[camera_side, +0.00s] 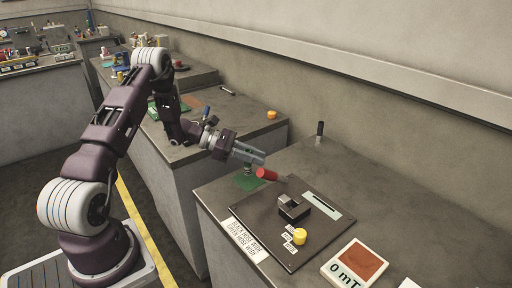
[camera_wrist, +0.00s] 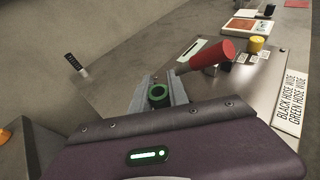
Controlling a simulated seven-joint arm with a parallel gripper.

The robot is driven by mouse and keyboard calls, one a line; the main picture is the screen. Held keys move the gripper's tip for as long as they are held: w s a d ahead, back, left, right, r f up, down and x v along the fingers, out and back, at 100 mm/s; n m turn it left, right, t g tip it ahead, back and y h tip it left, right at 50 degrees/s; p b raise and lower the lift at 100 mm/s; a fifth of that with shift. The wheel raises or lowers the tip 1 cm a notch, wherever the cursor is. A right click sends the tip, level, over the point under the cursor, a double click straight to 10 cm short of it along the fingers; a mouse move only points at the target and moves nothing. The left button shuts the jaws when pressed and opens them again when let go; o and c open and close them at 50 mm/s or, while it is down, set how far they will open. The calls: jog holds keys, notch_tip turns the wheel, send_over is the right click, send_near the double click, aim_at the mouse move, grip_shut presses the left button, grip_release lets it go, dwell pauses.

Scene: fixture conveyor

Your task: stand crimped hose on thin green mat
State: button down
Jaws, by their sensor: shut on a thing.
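My gripper (camera_side: 262,158) reaches out over the near bench with its fingers shut on the crimped hose (camera_side: 248,169). In the wrist view the hose shows end-on as a green ring with a dark hole (camera_wrist: 158,94) between the fingertips (camera_wrist: 158,90). In the side view a short dark piece of it shows below the fingers, roughly upright. Whether the hose's lower end touches the mat is too small to tell. The mat is hidden in the wrist view.
A red handle (camera_side: 267,174) rises close beside my gripper, from a dark fixture plate (camera_side: 262,221) with a black block (camera_side: 293,208) and a yellow knob (camera_side: 299,236). A meter (camera_side: 354,264) stands at front right. A dark upright tool (camera_side: 319,130) stands near the wall.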

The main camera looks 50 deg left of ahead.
jog(key=shift+f, duration=0.85)
jog(key=shift+f, duration=0.55)
jog(key=c, duration=1.2)
grip_release()
jog(key=v, duration=0.7)
jog(key=shift+a+f, duration=0.1)
